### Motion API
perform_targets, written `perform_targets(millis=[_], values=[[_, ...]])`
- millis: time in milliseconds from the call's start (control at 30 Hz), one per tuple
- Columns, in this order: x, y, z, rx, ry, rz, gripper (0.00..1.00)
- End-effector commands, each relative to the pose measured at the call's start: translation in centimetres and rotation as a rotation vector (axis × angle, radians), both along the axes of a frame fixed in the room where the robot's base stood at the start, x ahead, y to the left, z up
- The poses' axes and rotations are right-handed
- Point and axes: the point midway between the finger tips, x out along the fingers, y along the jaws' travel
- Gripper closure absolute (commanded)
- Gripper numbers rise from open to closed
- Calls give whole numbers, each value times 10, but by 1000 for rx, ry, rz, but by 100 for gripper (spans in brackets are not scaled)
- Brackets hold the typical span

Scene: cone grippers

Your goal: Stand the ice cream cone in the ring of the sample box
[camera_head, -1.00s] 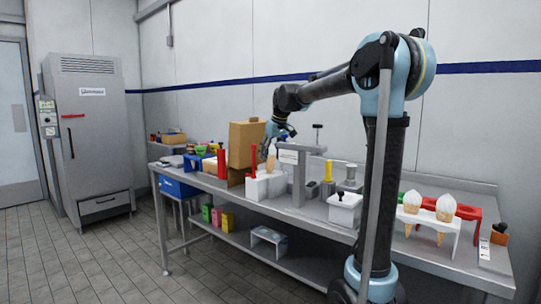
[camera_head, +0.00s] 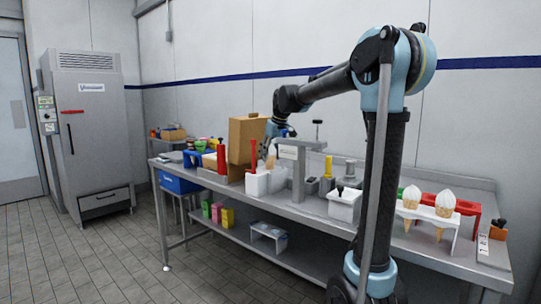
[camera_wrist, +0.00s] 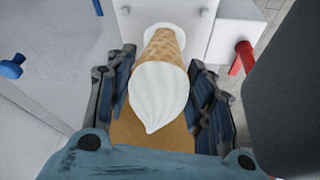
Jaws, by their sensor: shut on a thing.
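The ice cream cone (camera_wrist: 162,85), a tan waffle cone with a white top, is between the fingers of my gripper (camera_wrist: 162,100) in the wrist view. My gripper (camera_head: 272,146) is shut on it. In the head view the cone (camera_head: 271,159) is small and roughly upright, just above a white box (camera_head: 277,180) that I take for the sample box. In the wrist view the cone's narrow end overlaps the pale ring (camera_wrist: 165,28) on the box top. I cannot tell whether the tip is inside the ring or above it.
A white block with a red-handled tool (camera_head: 253,156) stands left of the box. A grey stand (camera_head: 299,165) is close on the right, and a brown carton (camera_head: 246,138) is behind. A white rack with two more cones (camera_head: 430,212) stands far right.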

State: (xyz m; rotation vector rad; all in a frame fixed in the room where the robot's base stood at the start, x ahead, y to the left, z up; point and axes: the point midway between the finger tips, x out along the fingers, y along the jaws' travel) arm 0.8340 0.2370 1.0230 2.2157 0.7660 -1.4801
Motion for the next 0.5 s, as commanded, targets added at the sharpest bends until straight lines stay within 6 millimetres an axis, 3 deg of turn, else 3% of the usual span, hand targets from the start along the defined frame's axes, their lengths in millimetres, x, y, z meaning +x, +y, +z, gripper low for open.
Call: perform_targets(millis=[500], values=[[-1, 0, -5, 0, 0, 0, 65]])
